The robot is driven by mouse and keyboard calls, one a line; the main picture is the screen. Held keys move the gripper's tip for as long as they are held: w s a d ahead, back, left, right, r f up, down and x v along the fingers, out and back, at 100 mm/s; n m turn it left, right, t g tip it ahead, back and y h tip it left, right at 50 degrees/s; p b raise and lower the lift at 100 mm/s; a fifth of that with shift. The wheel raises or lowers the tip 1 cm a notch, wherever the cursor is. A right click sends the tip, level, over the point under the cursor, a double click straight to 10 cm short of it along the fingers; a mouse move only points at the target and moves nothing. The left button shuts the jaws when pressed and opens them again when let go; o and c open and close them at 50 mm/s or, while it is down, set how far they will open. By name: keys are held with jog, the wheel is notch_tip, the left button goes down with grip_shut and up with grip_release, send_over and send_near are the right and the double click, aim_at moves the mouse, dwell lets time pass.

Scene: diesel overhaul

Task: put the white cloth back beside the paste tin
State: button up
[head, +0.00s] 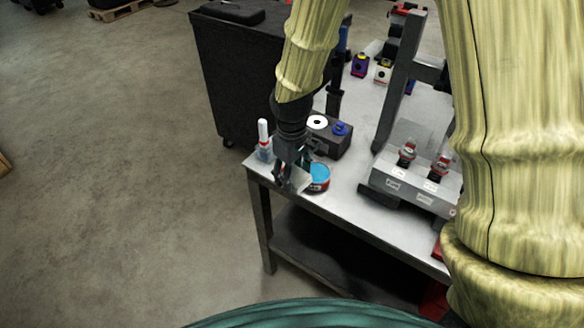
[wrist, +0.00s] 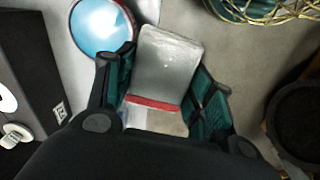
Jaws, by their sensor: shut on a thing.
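The paste tin (head: 320,174) is a round open tin with blue contents and a reddish side, near the front-left corner of the bench. It also shows at the upper left of the wrist view (wrist: 100,27). My gripper (head: 290,182) points down just left of the tin. Its two teal-lined fingers (wrist: 160,100) are shut on the white cloth (wrist: 168,65), a flat greyish-white piece with a red stripe. In the head view the cloth (head: 299,181) is partly hidden by the fingers. I cannot tell whether it touches the bench top.
A white bottle (head: 264,138) with a red band stands left of my gripper. A dark box (head: 328,143) with a blue knob is behind the tin. A grey fixture (head: 405,185) with two red-topped parts stands to the right. The bench's front edge (head: 330,213) is close.

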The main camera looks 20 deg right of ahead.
aim_at(299, 193)
jog(key=s+n, duration=0.2)
jog(key=s+f+n, duration=0.1)
jog(key=s+n, duration=0.2)
jog(key=shift+s+f+n, duration=0.2)
jog(key=shift+s+n, duration=0.1)
jog(key=shift+n, duration=0.4)
jog(key=w+p, duration=0.1)
jog(key=w, duration=0.4)
jog(key=w+d+f+p, duration=0.1)
jog(key=w+p, duration=0.1)
jog(key=w, duration=0.3)
jog(key=w+p, duration=0.2)
jog(key=w, duration=0.3)
jog(key=shift+d+f, duration=0.25)
jog(key=shift+d, duration=0.15)
jog(key=shift+f+p, duration=0.9)
jog(key=shift+f, duration=0.9)
jog(key=shift+f, duration=0.1)
jog(key=o, duration=1)
jog(key=shift+r+b, duration=2.1)
jog(key=shift+r, duration=4)
